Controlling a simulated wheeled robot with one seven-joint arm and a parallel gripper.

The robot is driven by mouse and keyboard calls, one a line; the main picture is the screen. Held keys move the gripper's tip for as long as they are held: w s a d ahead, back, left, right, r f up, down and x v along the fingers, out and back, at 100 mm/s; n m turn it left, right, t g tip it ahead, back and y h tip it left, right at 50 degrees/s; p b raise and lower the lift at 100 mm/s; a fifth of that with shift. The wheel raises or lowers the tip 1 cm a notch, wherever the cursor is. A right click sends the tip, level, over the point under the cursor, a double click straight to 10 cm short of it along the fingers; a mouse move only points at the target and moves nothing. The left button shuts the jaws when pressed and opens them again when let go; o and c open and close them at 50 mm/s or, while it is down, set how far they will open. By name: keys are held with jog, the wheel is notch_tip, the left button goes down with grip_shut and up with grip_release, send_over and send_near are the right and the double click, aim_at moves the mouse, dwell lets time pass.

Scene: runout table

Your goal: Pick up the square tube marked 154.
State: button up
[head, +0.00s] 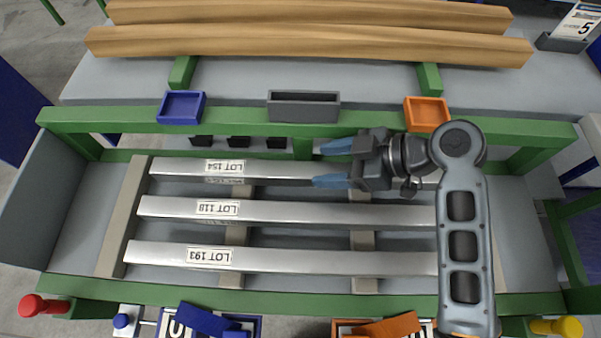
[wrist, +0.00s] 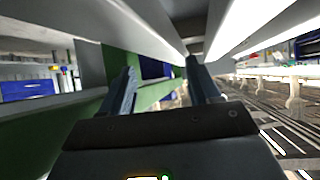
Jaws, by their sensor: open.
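The square tube marked LOT 154 (head: 270,170) is the farthest of three silvery tubes lying across the rack in the head view. Its label reads upside down near its left part. My gripper (head: 333,164) is open, with its blue fingers pointing left, over the tube's middle-right part. In the picture the nearer finger overlaps the tube and the farther finger lies beyond it, towards the green rail. My gripper and arm hide part of the tube's right side. In the wrist view the two fingers (wrist: 160,88) are apart with no tube visibly clamped between them; long grey bars run overhead.
Tubes LOT 118 (head: 290,211) and LOT 193 (head: 300,260) lie nearer, parallel, with gaps between. A green rail (head: 240,129) runs behind, carrying a blue tray (head: 181,108), a dark tray (head: 303,106) and an orange tray (head: 427,112). Wooden beams (head: 300,41) lie beyond.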

aim_at(303, 169)
jog(key=b+x, duration=0.1)
jog(key=x, duration=0.1)
jog(key=b+x, duration=0.1)
jog(key=x, duration=0.1)
jog(key=shift+s+a+f, duration=0.1)
jog(key=shift+s+f, duration=0.1)
jog(key=shift+f, duration=0.15)
jog(key=shift+w+a+f, duration=0.1)
jog(key=shift+a, duration=0.25)
jog(key=shift+c, duration=0.3)
grip_shut()
